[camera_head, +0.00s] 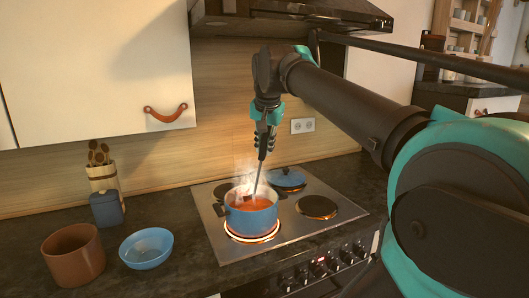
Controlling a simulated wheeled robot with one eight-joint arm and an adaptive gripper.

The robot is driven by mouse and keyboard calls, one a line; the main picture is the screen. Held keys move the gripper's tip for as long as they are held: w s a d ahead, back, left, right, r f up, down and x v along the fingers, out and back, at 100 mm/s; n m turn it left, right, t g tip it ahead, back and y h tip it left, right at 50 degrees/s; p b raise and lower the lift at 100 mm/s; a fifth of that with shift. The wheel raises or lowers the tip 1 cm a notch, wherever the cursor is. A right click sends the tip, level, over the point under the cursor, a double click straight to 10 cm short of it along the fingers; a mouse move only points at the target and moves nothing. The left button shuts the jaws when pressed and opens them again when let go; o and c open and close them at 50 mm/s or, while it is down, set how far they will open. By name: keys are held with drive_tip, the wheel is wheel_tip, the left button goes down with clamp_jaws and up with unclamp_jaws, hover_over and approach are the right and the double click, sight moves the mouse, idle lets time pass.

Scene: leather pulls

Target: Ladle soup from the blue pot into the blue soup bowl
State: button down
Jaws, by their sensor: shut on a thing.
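The blue pot (251,218) stands on the glowing front left burner, with orange-red soup in it and steam above. My gripper (265,140) is above the pot, pointing down, shut on the ladle (258,178). The ladle's shaft runs down into the pot, and its lower end is at the soup, its bowl hard to make out. The blue soup bowl (146,248) sits on the dark counter left of the stove and looks empty.
A brown pot (73,254) and a blue jar (106,209) stand near the bowl, with a utensil holder (103,178) behind. A blue lid (286,178) lies on a rear burner. A range hood (290,16) hangs above.

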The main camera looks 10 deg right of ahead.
drive_tip(key=shift+r, duration=2.4)
drive_tip(key=shift+s, duration=0.15)
